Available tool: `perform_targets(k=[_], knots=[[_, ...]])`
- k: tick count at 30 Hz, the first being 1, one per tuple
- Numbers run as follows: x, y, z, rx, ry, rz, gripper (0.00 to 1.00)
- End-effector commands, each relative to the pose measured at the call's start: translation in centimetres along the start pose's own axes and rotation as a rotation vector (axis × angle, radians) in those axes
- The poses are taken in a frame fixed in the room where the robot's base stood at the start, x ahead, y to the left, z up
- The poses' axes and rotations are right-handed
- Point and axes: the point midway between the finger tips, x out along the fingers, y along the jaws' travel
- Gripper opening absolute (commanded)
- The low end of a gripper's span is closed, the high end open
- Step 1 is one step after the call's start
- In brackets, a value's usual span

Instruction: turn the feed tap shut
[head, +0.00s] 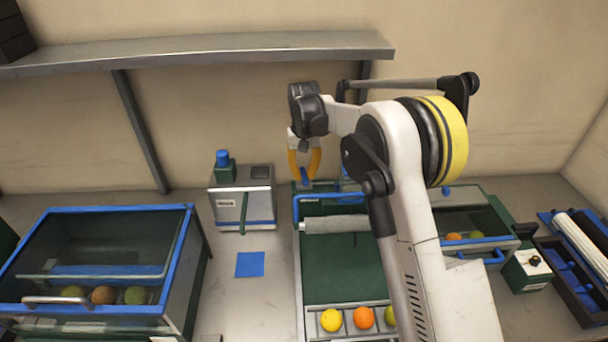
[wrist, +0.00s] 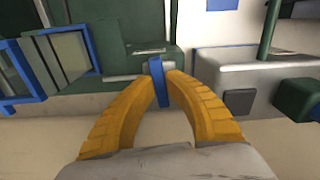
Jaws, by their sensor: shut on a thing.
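The feed tap appears as a blue upright lever (wrist: 159,80) on the green feed unit in the wrist view. In the head view a small blue piece of the tap (head: 304,175) shows at the back of the green feed bed (head: 340,262). My gripper (wrist: 160,76) has its two yellow fingers closed on the blue lever, one on each side. In the head view my gripper (head: 304,176) points down at the back of the feed bed. The lower part of the tap is hard to make out.
A metal box (head: 242,203) with a blue-capped green knob stands left of the feed bed. A blue-rimmed bin (head: 115,209) with several fruits is farther left. A shelf (head: 200,50) runs above. Yellow and orange fruits (head: 363,317) lie in the front slots.

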Motion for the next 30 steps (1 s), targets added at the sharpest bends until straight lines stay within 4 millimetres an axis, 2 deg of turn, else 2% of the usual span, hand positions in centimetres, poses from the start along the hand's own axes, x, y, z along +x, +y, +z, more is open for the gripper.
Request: perform_targets(k=[9,24,25,27,30], knots=[[0.04,0.0,0.03,0.107,-0.001,0.0,0.0],[0.04,0.01,0.03,0.125,-0.001,0.0,0.0],[0.04,0.01,0.03,0.125,-0.001,0.0,0.16],[0.04,0.01,0.02,0.125,-0.001,0.0,0.36],[0.03,0.01,0.02,0.125,-0.001,0.0,0.36]])
